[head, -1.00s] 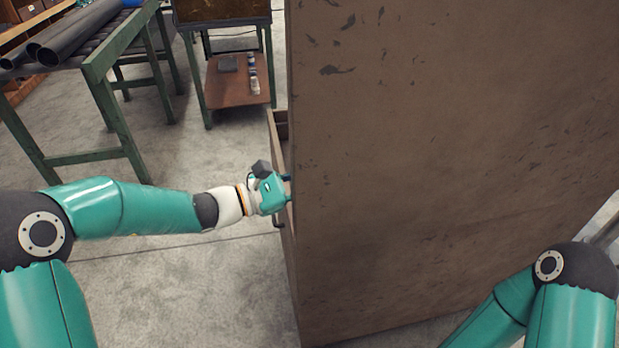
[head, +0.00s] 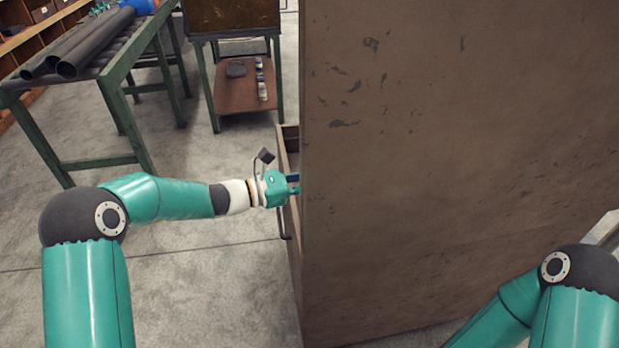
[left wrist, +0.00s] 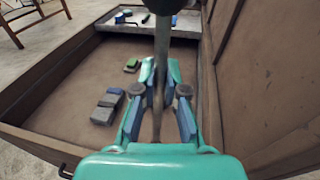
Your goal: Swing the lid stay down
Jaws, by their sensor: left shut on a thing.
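The raised lid (head: 450,150) is a large brown scuffed panel that fills the right of the head view. The lid stay (left wrist: 162,38) is a grey rod running down through the middle of the left wrist view. My left gripper (left wrist: 160,88) is shut on the stay, with a blue-padded finger on each side of it. In the head view my left gripper (head: 293,186) is at the lid's left edge, and its fingertips and the stay are largely hidden by the lid. My right gripper is out of view; only its arm shows at lower right.
The open chest's wall (head: 288,145) shows at the lid's left edge. Inside the chest are grey-blue blocks (left wrist: 107,105), a green block (left wrist: 132,65) and a tray (left wrist: 125,25) with tools. A green pipe rack (head: 125,70) and trolley shelf (head: 243,95) stand farther back.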

